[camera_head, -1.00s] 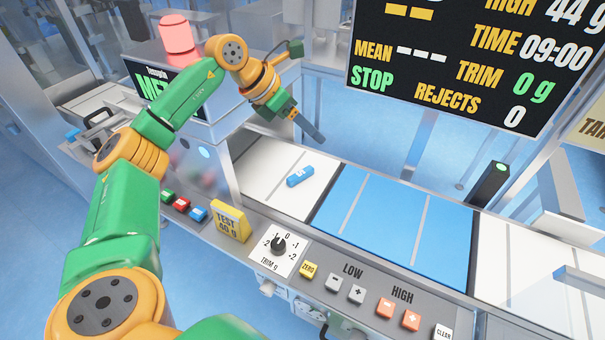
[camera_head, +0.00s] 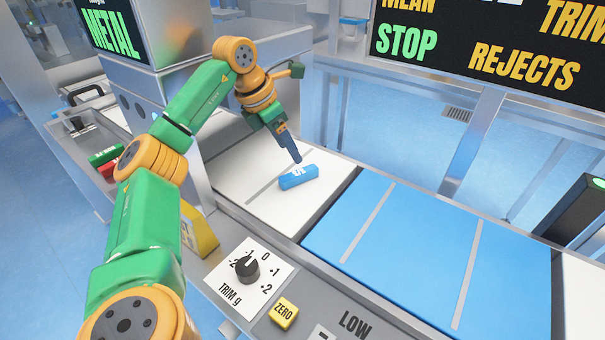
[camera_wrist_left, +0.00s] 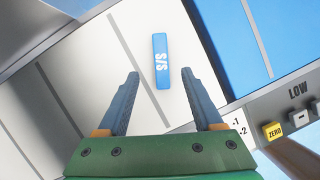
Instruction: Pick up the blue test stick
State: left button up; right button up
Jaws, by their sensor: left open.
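The blue test stick (camera_head: 299,177) lies flat on the white belt section left of the blue belt section. In the left wrist view the stick (camera_wrist_left: 161,60), marked "S/S", lies beyond and between the two fingertips, lengthwise between them. My left gripper (camera_head: 296,158) is over the white belt, just behind and above the stick, with its fingers pointing down. In the left wrist view the gripper (camera_wrist_left: 160,73) is open and empty, with the fingers apart on either side. My right gripper is not in view.
The blue belt section (camera_head: 400,250) to the right is bare. The control panel with the trim knob (camera_head: 247,268) and the yellow ZERO button (camera_head: 283,312) runs along the front. The metal detector housing (camera_head: 160,100) stands left of the belt. A dark display (camera_head: 490,45) hangs behind.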

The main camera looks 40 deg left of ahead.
aim_at(299, 172)
pick_arm(q)
notch_tip(299, 172, down, 2)
jog(key=shift+w+f+b, duration=0.1)
jog(key=shift+f+b, duration=0.15)
jog(key=shift+b, duration=0.05)
jog(key=x, duration=0.6)
jog(key=shift+w+d+r+b, duration=0.15)
jog(key=shift+b, duration=0.15)
jog(key=shift+r, duration=0.1)
jog(key=shift+f, duration=0.25)
grip_shut()
